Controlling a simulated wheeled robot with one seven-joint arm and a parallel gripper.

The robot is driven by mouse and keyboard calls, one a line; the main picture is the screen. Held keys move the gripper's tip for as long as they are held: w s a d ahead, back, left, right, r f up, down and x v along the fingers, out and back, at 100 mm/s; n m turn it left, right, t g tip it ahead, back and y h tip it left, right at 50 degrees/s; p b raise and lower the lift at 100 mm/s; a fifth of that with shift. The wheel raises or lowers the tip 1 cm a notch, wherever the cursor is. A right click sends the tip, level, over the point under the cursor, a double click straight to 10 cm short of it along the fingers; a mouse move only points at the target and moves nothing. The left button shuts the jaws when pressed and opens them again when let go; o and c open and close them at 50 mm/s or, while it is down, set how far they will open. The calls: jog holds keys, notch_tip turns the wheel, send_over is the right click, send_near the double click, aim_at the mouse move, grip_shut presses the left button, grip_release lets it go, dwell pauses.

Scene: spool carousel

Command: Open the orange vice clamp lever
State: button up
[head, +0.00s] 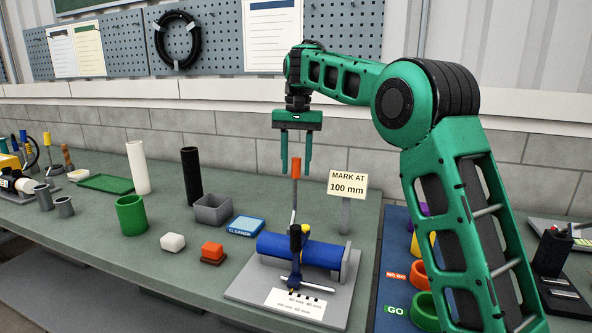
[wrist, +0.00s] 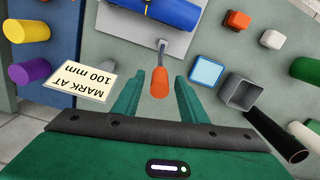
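The orange vice clamp lever (head: 295,168) is an orange grip on a thin grey rod. It stands upright at the back of the blue cylinder (head: 300,252) on a grey base plate (head: 238,287). My gripper (head: 296,172) hangs above and around the orange grip, its two green fingers spread apart. In the wrist view the orange grip (wrist: 160,83) appears between the open fingers (wrist: 157,95), with a gap on each side. I cannot tell how deep the grip sits between them.
The sign "MARK AT 100 mm" (head: 347,184) stands close to the right of the lever. A grey open box (head: 213,209), a black tube (head: 191,176) and a blue cleaner block (head: 246,226) stand to the left. A blue mat (head: 392,266) with coloured rings lies to the right.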

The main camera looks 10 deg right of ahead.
jog(key=shift+w+d+r, duration=0.1)
jog(key=shift+w+r, duration=0.05)
jog(key=shift+r, duration=3.05)
jog(key=shift+d, duration=0.1)
jog(key=s+d+f+m, duration=0.1)
jog(key=s+d+f, duration=0.2)
jog(key=s+d, duration=0.7)
jog(key=s+d+f+m, duration=0.1)
jog(key=s+d+f, duration=0.2)
jog(key=s+d, duration=0.7)
jog(key=s+d+f, duration=0.1)
jog(key=s+f, duration=0.4)
jog(key=s, duration=0.4)
jog(key=s+d+f, duration=0.1)
jog(key=s+f, duration=0.5)
jog(key=s, duration=0.3)
jog(key=s+d+f, duration=0.1)
jog(key=s+f, duration=0.5)
jog(key=s, duration=0.3)
jog(key=shift+s+f, duration=0.25)
jog(key=shift+s, duration=0.05)
